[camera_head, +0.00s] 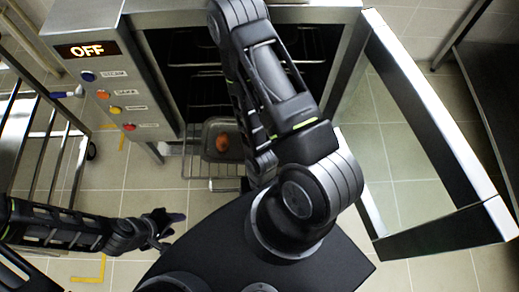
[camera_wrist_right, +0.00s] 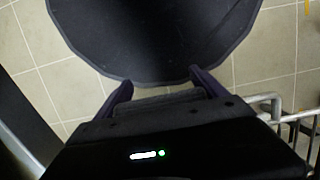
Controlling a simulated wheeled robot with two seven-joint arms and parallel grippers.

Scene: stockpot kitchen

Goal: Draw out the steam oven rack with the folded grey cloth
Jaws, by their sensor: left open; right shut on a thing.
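The steam oven (camera_head: 140,75) stands open, with its display reading OFF. A wire rack (camera_head: 196,172) sticks out of the lower front of the oven and bears a grey tray (camera_head: 208,154) with a reddish-brown item (camera_head: 221,143) in it. My right arm covers the rack's right part and hides its gripper in the head view. In the right wrist view, my right gripper (camera_wrist_right: 163,90) is shut on a dark grey strip that looks like the folded cloth (camera_wrist_right: 165,101); rack bars show beside it. My left gripper (camera_head: 168,222) is open and empty, away from the rack.
The oven door (camera_head: 435,130) is swung wide to the right. A metal rack cart (camera_head: 40,150) stands at the left, and a dark worktop (camera_head: 495,80) at the far right. Tiled floor is clear between the cart and the oven.

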